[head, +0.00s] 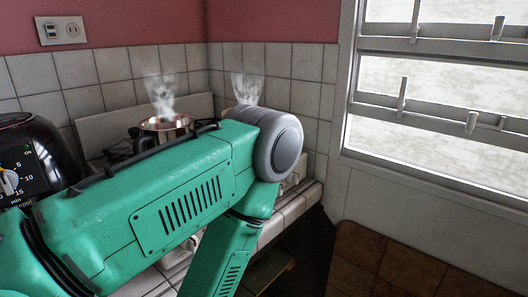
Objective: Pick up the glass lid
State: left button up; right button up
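No glass lid can be made out in the head view. My green arm coming in from the left crosses the middle of the picture and hides much of the counter behind it. Its lower link goes down out of the bottom edge, so my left gripper is out of the picture. My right gripper is not in view either. A metal pot (166,124) with a reddish inside stands behind my arm, and its lower part is hidden. White steam rises above it.
A second steam plume (247,88) rises in the corner; its source is mostly hidden by my arm. A dark appliance with a timer dial (10,182) stands at the left. The tiled counter (296,205) edge shows below my elbow. A window (440,90) is at the right.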

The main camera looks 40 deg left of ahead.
aim_at(123, 145)
jog(key=k+l+u, duration=0.1)
jog(key=u, duration=0.35)
jog(key=k+l+u, duration=0.15)
jog(key=u, duration=0.3)
jog(key=k+l+u, duration=0.15)
jog(key=u, duration=0.3)
